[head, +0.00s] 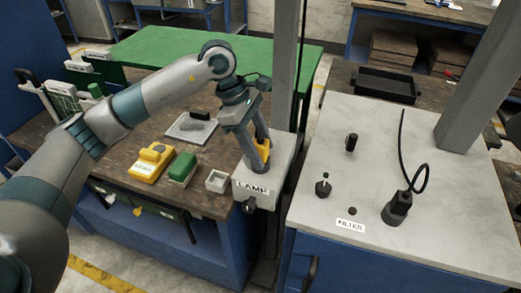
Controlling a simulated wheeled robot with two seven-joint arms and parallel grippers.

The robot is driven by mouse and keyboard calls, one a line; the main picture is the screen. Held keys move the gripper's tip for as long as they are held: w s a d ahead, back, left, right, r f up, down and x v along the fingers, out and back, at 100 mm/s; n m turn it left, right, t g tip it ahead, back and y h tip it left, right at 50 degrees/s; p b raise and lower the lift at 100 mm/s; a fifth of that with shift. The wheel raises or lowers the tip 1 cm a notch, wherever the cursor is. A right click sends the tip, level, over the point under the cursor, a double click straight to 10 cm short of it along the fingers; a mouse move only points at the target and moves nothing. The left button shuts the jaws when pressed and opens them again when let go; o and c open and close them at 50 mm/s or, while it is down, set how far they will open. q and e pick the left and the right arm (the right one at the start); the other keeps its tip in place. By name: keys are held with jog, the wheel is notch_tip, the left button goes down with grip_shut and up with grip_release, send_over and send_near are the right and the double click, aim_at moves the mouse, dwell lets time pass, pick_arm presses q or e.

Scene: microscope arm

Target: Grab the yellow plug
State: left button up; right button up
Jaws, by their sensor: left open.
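The yellow plug (263,147) stands at the top of the light grey box labelled LAMP (258,188), partly hidden behind my gripper. My left gripper (256,160) points down over this box, with its fingers apart around or just in front of the plug. I cannot tell whether a finger touches it. My right gripper is not in view.
A yellow device (150,162), a green block (183,168) and a small white open box (217,181) stand left of the LAMP box. A grey post (287,65) rises just behind it. To the right, a pale cabinet top (310,165) bears a black plug with a cable (397,208).

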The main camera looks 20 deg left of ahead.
aim_at(263, 142)
pick_arm(q)
jog(key=c, duration=1.2)
jog(key=shift+r, duration=0.15)
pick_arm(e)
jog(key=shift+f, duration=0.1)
